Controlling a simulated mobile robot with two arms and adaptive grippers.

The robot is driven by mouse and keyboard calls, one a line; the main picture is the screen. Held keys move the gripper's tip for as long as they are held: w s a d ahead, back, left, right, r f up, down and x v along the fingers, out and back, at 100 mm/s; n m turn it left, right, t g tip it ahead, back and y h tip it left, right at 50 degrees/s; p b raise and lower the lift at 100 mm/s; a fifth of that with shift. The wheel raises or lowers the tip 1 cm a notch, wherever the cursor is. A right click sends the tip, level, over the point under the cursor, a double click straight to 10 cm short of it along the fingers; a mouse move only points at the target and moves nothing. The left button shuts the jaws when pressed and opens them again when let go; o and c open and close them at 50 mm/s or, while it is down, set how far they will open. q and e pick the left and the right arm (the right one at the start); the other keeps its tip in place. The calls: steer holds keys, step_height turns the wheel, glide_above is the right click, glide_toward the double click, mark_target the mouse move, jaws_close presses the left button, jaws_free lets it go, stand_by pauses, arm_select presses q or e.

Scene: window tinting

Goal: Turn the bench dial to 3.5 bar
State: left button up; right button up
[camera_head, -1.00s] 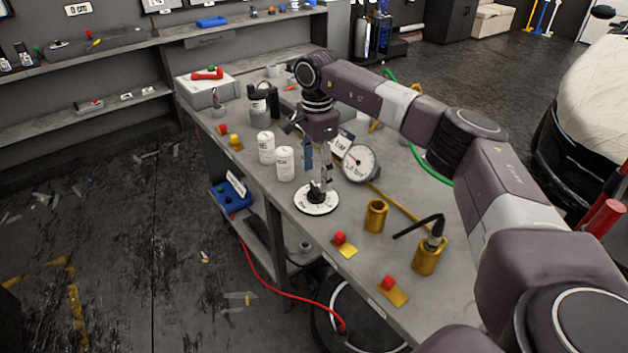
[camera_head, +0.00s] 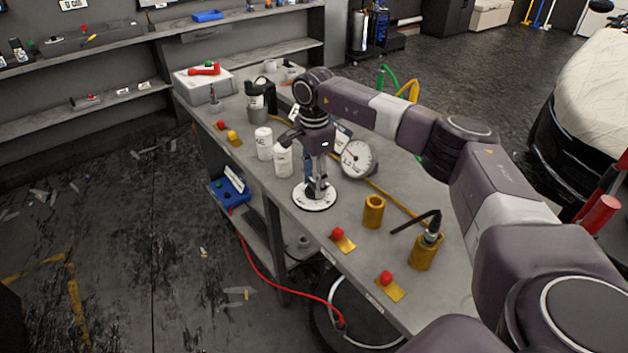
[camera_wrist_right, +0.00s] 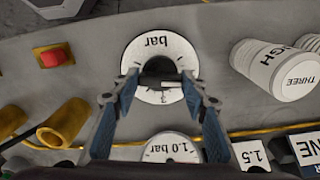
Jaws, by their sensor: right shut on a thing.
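The bench dial is a white round plate (camera_head: 315,204) with black marks and a dark knob, lying on the bench near its left edge. In the right wrist view the dial (camera_wrist_right: 158,48) shows the word "bar" and a 3. My right gripper (camera_head: 317,188) points down over the dial. In the wrist view its two blue fingers (camera_wrist_right: 160,80) are shut on the dark knob, one on each side. A pale pointer mark shows near the 3; its exact reading is unclear. A round gauge (camera_head: 357,160) stands behind the dial and shows "1.0 bar" in the wrist view (camera_wrist_right: 172,150).
White labelled canisters (camera_head: 264,143) stand close behind and left of the dial. A brass cup (camera_head: 374,211), a brass holder with a black tool (camera_head: 424,252) and red buttons on yellow plates (camera_head: 343,241) are nearer on the bench. A yellow hose runs past the gauge.

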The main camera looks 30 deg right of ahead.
stand_by(0.3)
steer(key=m, duration=0.4)
steer(key=shift+w+r+m, duration=0.1)
steer(key=shift+m, duration=0.3)
steer(key=m+p, duration=0.1)
steer(key=m, duration=0.9)
steer(key=shift+d+p, duration=0.1)
steer(key=shift+p, duration=0.3)
steer(key=m, duration=0.4)
steer(key=shift+w+m+p, duration=0.1)
steer(key=shift+m+p, duration=0.25)
steer(key=shift+m, duration=0.05)
steer(key=shift+r, duration=0.1)
steer(key=o, duration=0.9)
steer(key=shift+o, duration=1.3)
